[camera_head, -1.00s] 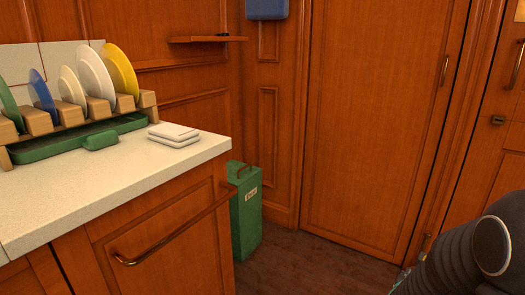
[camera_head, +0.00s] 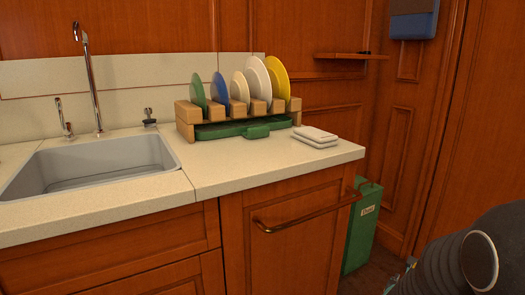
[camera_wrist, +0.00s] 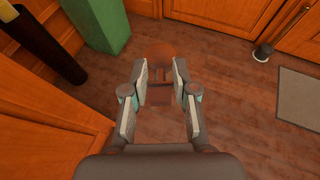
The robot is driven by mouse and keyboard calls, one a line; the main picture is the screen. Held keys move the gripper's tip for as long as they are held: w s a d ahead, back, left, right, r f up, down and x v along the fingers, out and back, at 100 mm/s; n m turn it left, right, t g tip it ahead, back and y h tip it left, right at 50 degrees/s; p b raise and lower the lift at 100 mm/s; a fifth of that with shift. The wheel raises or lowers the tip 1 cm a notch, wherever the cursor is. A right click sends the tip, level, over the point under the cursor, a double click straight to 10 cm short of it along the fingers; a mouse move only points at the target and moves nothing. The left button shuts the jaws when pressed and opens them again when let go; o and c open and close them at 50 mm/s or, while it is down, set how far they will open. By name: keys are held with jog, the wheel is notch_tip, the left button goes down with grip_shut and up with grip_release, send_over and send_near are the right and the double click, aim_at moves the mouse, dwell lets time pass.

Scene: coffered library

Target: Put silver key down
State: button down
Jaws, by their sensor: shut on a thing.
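In the wrist view my gripper (camera_wrist: 160,72) points down over the floor, its two fingers a little apart with a small thing between them. This thing, taken as the silver key (camera_wrist: 159,52), shows a rounded end beyond the fingertips and a narrower part between the fingers. It looks reddish-brown here, close to the floor's colour, so its outline is hard to make out. In the head view my gripper and the key are out of sight; only part of my arm shows at the lower right.
The counter (camera_head: 230,180) has a sink (camera_head: 90,165), a plate rack (camera_head: 240,112) and a stack of white tiles or coasters (camera_head: 315,137). Its front right part is clear. A green bin (camera_head: 362,230) stands beside it. A small wall shelf (camera_head: 345,56) holds a dark item. A grey mat (camera_wrist: 298,108) lies on the floor.

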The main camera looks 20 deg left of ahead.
jog(key=w+a+r+n+y, duration=0.25)
jog(key=w+a+r, duration=0.25)
jog(key=w+r, duration=0.75)
jog(key=w+a+r+n+y, duration=0.2)
jog(key=a+r, duration=0.1)
jog(key=r, duration=0.5)
jog(key=w+a+r+n+y, duration=0.1)
jog(key=a+r+n+y, duration=0.15)
jog(key=r, duration=0.55)
jog(key=s+a+r+n+g+y, duration=0.25)
jog(key=s+a+r, duration=0.35)
jog(key=r, duration=0.4)
jog(key=s+a+r+n+g+y, duration=0.2)
jog(key=s+a+r+n+y, duration=0.25)
jog(key=a+r, duration=0.4)
jog(key=b, duration=0.2)
send_over(289, 148)
jog(key=shift+m, duration=0.4)
jog(key=f, duration=0.5)
jog(key=shift+w+d+f, duration=0.1)
jog(key=shift+d+f, duration=0.1)
jog(key=shift+d, duration=0.05)
jog(key=shift+a+f, duration=0.25)
jog(key=shift+a, duration=0.1)
jog(key=shift+f+b, duration=1.05)
jog(key=shift+f, duration=0.85)
jog(key=shift+f, duration=0.1)
